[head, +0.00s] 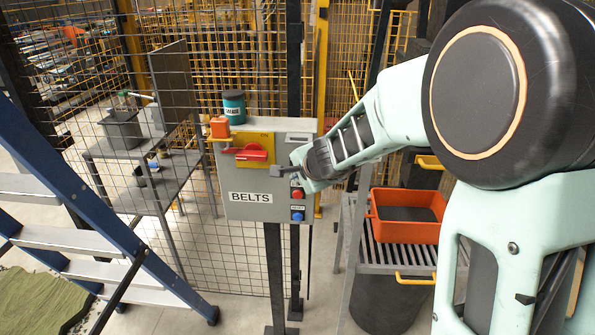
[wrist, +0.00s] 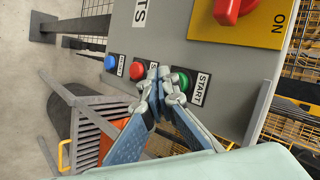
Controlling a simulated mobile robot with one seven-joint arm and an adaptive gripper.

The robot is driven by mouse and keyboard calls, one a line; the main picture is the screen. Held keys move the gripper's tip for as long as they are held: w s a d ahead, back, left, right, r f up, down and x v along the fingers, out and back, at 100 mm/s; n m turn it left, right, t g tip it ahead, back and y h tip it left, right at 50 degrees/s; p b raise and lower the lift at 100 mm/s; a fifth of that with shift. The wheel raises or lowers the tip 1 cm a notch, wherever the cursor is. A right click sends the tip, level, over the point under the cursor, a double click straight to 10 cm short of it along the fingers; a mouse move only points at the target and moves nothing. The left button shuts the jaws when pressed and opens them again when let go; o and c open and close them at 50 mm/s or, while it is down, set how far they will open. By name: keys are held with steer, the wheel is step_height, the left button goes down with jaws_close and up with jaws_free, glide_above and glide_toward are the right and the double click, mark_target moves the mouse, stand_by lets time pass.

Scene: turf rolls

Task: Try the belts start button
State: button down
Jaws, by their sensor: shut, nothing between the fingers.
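The grey control box labelled BELTS (head: 250,198) stands on a post before the mesh fence. In the wrist view the green button beside the START label (wrist: 199,90) is partly covered by my gripper (wrist: 160,74). The red button (wrist: 137,69) and blue button (wrist: 110,62) lie in line with it. The red (head: 297,194) and blue (head: 297,216) buttons also show in the head view, where my arm hides the green one. My gripper (head: 277,172) is shut and empty, its tips close to the green button; I cannot tell whether they touch it.
A red rotary switch (head: 251,153) sits on a yellow plate on the box, with a teal tin (head: 234,106) on top. An orange crate (head: 407,214) rests on a slatted rack at right. A blue ladder (head: 75,180) stands at left, near a turf piece (head: 40,302).

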steer(key=shift+w, duration=0.1)
steer(key=shift+w, duration=0.3)
steer(key=shift+w, duration=0.45)
stand_by(0.6)
steer(key=shift+s, duration=0.1)
stand_by(0.4)
steer(key=shift+s, duration=0.75)
steer(key=s+b, duration=0.1)
steer(key=s, duration=0.4)
steer(key=shift+a+b, duration=0.1)
steer(key=shift+b, duration=0.25)
